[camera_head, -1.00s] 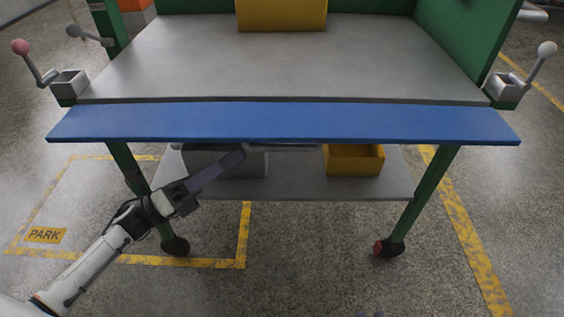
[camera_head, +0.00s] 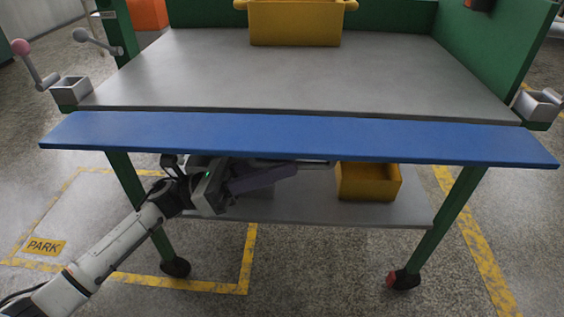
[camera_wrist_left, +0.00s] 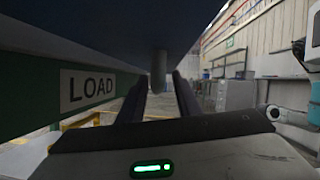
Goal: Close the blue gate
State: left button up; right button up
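The blue gate (camera_head: 300,138) is a long flat board along the front edge of the green cart's grey deck (camera_head: 300,75). It lies folded out, roughly level. My left gripper (camera_head: 295,172) is under the gate, left of the middle, with its fingers pointing right; the gate's edge hides part of them. In the left wrist view, the two dark fingers (camera_wrist_left: 158,98) stand apart with nothing held between them. The gate's dark underside (camera_wrist_left: 150,25) is just above. I cannot tell whether they touch. My right gripper is not in view.
A yellow bin (camera_head: 295,25) stands on the deck and another yellow bin (camera_head: 368,182) on the lower shelf (camera_head: 330,212). A pink-knobbed lever (camera_head: 35,65) sits at the left corner, a latch bracket (camera_head: 538,104) at the right. Floor in front is clear.

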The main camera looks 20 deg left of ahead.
pick_arm(q)
jog(key=shift+w+d+r, duration=0.1)
jog(key=shift+d, duration=0.2)
grip_shut()
